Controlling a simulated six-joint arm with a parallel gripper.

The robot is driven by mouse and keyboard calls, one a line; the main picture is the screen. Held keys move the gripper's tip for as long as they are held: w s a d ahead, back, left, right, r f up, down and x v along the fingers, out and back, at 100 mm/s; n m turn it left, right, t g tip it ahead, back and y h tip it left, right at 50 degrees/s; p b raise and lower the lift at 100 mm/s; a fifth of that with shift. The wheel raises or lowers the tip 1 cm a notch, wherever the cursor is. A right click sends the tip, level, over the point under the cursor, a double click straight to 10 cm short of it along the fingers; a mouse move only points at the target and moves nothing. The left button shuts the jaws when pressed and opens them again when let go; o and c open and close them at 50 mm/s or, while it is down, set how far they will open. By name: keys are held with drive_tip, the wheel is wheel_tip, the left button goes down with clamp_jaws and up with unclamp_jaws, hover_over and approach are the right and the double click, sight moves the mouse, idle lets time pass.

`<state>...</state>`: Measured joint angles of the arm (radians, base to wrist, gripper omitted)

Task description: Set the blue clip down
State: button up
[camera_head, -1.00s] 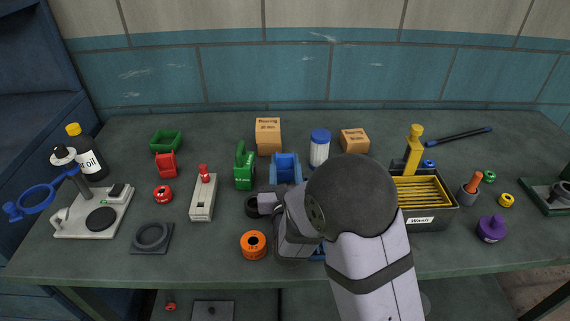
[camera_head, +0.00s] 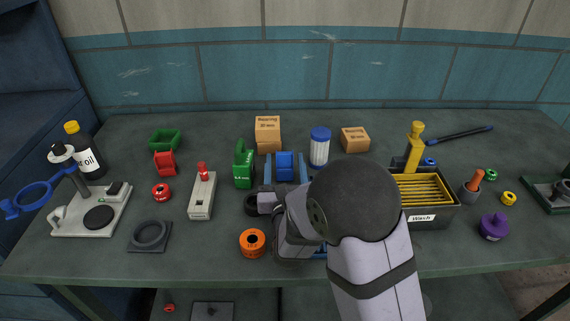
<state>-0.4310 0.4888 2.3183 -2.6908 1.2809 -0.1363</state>
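My gripper (camera_head: 293,248) is low over the front middle of the bench, mostly hidden behind my own wrist and forearm. Its fingertips do not show, so I cannot tell whether it is open or shut. A little blue (camera_head: 319,253) shows at the right edge of my wrist; I cannot tell whether it is the blue clip or another part, or whether it is held. A blue bracket-like piece (camera_head: 285,168) stands farther back, behind my wrist. I cannot make out the blue clip with certainty.
An orange ring (camera_head: 252,242) lies just left of my wrist, and a black ring (camera_head: 251,204) lies behind it. A grey block with a red knob (camera_head: 201,197) is farther left. The wash basket (camera_head: 430,215) stands right of my arm.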

sight(285, 177)
drive_tip(key=shift+s+f, duration=0.2)
drive_tip(key=shift+f, duration=0.35)
drive_tip(key=shift+r+p, duration=0.65)
drive_tip(key=shift+p, duration=0.3)
drive_tip(key=s, duration=0.5)
drive_tip(key=shift+s+r+b, duration=0.15)
drive_tip(key=shift+r+b, duration=0.05)
drive_tip(key=shift+b, duration=0.1)
drive_tip(key=shift+s+p, duration=0.7)
drive_tip(key=shift+s, duration=0.25)
